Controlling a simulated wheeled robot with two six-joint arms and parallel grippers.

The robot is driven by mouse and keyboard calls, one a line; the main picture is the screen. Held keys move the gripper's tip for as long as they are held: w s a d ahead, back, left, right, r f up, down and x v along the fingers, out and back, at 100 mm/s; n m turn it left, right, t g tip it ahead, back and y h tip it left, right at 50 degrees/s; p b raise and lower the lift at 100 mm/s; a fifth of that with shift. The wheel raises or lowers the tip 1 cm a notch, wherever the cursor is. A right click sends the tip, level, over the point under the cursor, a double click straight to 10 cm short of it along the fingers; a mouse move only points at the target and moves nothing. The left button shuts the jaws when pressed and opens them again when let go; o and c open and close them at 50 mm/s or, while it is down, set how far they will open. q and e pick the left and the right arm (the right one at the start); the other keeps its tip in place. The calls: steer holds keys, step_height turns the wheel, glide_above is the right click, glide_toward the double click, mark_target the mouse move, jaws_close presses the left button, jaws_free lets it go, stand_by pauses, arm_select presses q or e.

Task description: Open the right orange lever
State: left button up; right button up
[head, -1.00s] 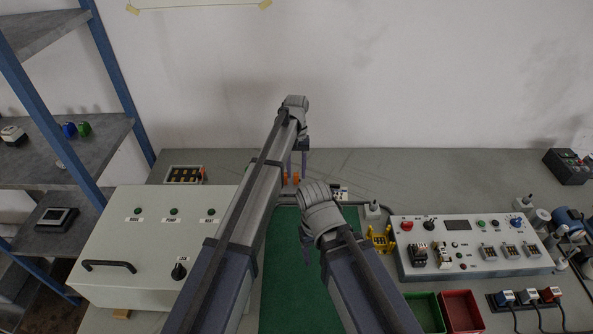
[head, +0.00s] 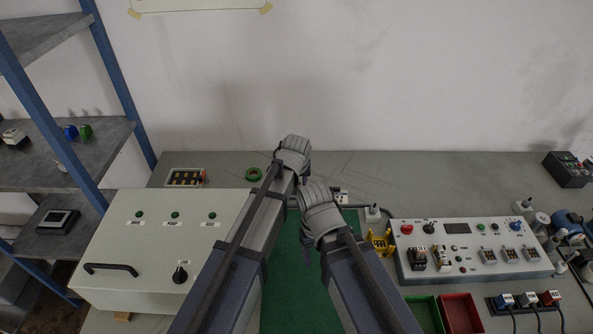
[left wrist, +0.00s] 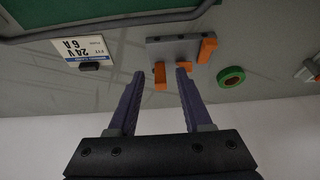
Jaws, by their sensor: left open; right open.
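A grey block (left wrist: 181,49) with orange levers shows in the left wrist view. One orange lever (left wrist: 160,76) is at the block's left end in that view, the right side as the head view sees it. Another orange lever (left wrist: 207,50) is at the other end, with a shorter orange piece (left wrist: 184,66) between. My left gripper (left wrist: 160,80) is open, and the first lever appears between its fingertips; contact cannot be told. In the head view, the block and left fingers are hidden behind my left arm. My right gripper (head: 306,250) is open and empty over the green mat, partly hidden by its wrist.
A green ring (head: 254,174) lies beside the block; it also shows in the left wrist view (left wrist: 231,76). A white labelled plate (left wrist: 83,49) is on the other side. A control box (head: 150,240) stands left, a switch panel (head: 470,262) right.

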arm_select(q)
steer(key=shift+p+v, duration=1.7)
steer(key=shift+v, duration=0.75)
arm_select(e)
steer(key=shift+r, duration=2.25)
